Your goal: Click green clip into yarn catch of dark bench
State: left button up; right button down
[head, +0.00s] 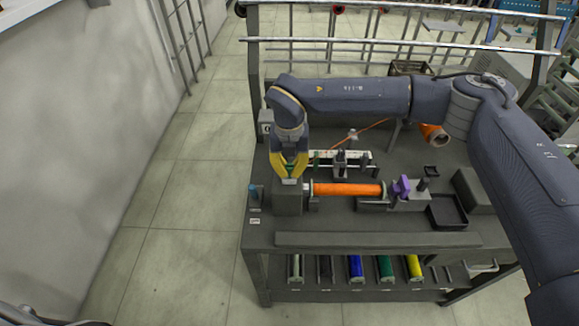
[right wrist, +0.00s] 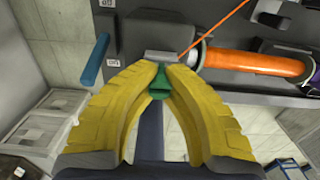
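The dark bench (head: 330,240) stands in the middle of the head view. My right gripper (head: 290,176) points down over the bench's left end, left of the orange bobbin (head: 347,189). In the right wrist view its yellow fingers (right wrist: 160,72) close around the small green clip (right wrist: 160,84). A pale grey piece, seemingly the yarn catch (right wrist: 161,57), lies right at the fingertips. I cannot tell whether the clip touches it or sits in it. An orange yarn (right wrist: 214,30) runs from near the fingertips to the upper right. My left gripper is not in view.
A purple part (head: 401,187) is at the bobbin's right end. A dark tray (head: 447,212) is further right. A blue stick-like part (right wrist: 95,60) stands left of the fingers. Coloured spools (head: 355,267) lie on the lower shelf. The floor left of the bench is clear.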

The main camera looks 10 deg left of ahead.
jog(key=shift+f, duration=0.3)
jog(key=c, duration=1.5)
grip_release()
notch_tip(320, 180, up, 12)
